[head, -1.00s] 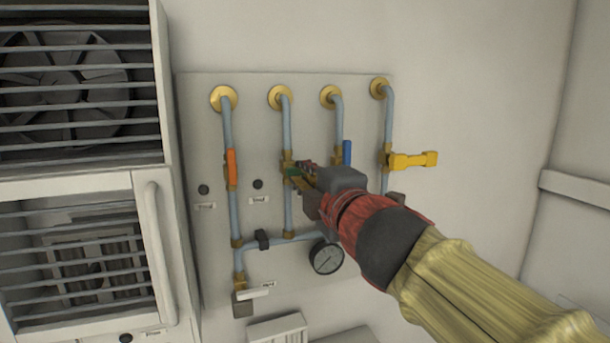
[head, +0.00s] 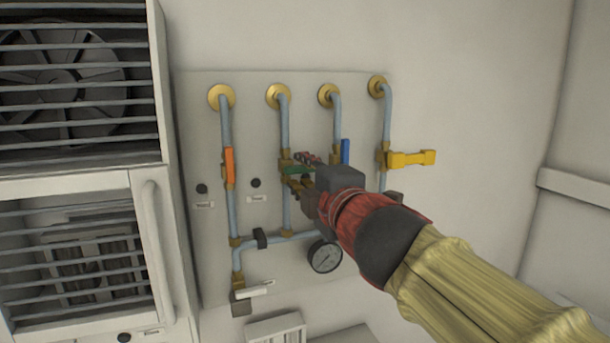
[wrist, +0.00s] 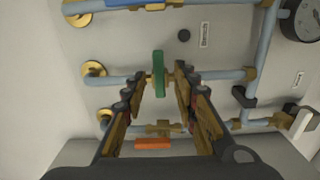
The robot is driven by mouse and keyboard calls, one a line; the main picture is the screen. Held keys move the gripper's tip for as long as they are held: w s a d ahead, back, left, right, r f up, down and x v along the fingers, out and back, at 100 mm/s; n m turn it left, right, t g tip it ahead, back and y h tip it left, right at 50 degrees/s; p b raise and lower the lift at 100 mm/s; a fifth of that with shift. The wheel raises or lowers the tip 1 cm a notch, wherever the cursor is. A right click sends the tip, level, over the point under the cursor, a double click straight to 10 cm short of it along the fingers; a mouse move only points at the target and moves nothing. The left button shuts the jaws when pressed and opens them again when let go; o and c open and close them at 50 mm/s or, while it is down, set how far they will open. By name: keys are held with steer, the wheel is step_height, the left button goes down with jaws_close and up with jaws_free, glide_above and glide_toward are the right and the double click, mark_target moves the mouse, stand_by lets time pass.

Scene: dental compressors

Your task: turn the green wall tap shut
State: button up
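The green wall tap (head: 296,169) is on the second pipe from the left. Its handle lies crosswise to the vertical pipe. In the wrist view the green handle (wrist: 158,73) stands between my fingertips, square to its blue-grey pipe, with a gap on each side. My gripper (head: 303,171) is open, with one finger above the handle and one below it in the head view. The wrist view also shows my gripper (wrist: 157,80) with its fingers spread. My gripper partly hides the handle's right end in the head view.
An orange handle (head: 229,166) is to the left, along its pipe. A blue handle (head: 345,152) is close to the right, behind my gripper. A yellow handle (head: 411,158) sticks out farther right. A gauge (head: 325,256) and a white lever (head: 256,290) are below.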

steer(key=shift+s, duration=0.1)
steer(key=v, duration=1.1)
steer(key=shift+s, duration=0.35)
steer(key=shift+d, duration=0.15)
